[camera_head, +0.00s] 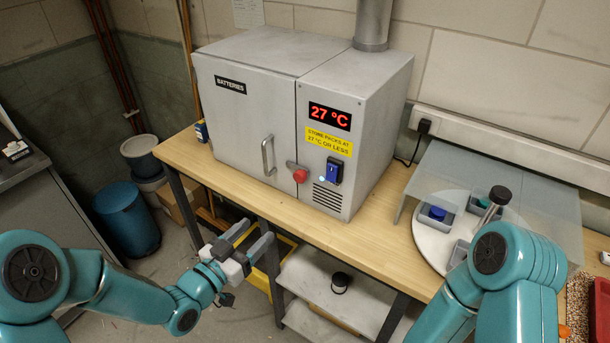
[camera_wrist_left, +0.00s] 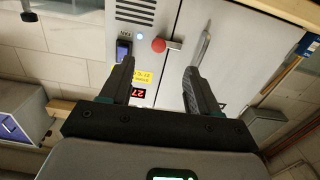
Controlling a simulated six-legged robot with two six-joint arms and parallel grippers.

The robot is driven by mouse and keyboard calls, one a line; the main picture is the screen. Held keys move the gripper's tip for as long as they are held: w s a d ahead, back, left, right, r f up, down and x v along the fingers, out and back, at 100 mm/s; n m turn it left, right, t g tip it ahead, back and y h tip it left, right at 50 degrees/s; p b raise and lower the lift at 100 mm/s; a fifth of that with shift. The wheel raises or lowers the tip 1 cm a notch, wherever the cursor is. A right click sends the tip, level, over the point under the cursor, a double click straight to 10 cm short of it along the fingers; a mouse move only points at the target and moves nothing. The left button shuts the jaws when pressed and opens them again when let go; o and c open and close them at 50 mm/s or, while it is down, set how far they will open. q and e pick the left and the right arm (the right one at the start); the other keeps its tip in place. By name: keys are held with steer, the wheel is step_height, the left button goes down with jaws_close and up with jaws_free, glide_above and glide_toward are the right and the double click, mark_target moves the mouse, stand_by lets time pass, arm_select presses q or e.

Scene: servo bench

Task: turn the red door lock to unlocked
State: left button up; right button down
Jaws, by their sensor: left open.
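The red door lock (camera_head: 300,175) is a round red knob with a short grey lever, on the front of the grey batteries cabinet (camera_head: 240,130), right of the door handle (camera_head: 267,156). The door looks shut. In the left wrist view, which is upside down, the red knob (camera_wrist_left: 158,45) and its lever appear beyond and between my fingers. My left gripper (camera_head: 257,233) is open and empty, in front of the bench edge, below and apart from the lock. My right arm comes in at the lower right of the head view, but its gripper is not visible.
The cabinet stands on a wooden bench (camera_head: 385,225). A blue switch (camera_head: 334,172) and a 27 °C display (camera_head: 329,117) are right of the lock. A round white tray (camera_head: 430,240) with small bins sits under a clear cover at right. A blue bin (camera_head: 127,220) stands on the floor at left.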

mark_target(298, 179)
arm_select(q)
steer(key=r+p+x, duration=0.1)
steer(key=p+x, duration=0.1)
steer(key=x, duration=0.3)
steer(key=r+p+x, duration=0.1)
steer(key=p+x, duration=0.1)
steer(key=x, duration=0.3)
steer(key=r+p+x, duration=0.1)
steer(key=x, duration=0.4)
steer(key=shift+w+r+p, duration=0.15)
steer(key=shift+w+p, duration=0.25)
steer(key=shift+w+d, duration=0.25)
steer(key=shift+d, duration=0.05)
arm_select(e)
step_height(298, 179, up, 6)
steer(key=shift+w+d, duration=0.15)
steer(key=shift+d, duration=0.1)
arm_select(q)
steer(key=shift+a, duration=0.1)
steer(key=c, duration=1)
steer(key=shift+c, duration=0.2)
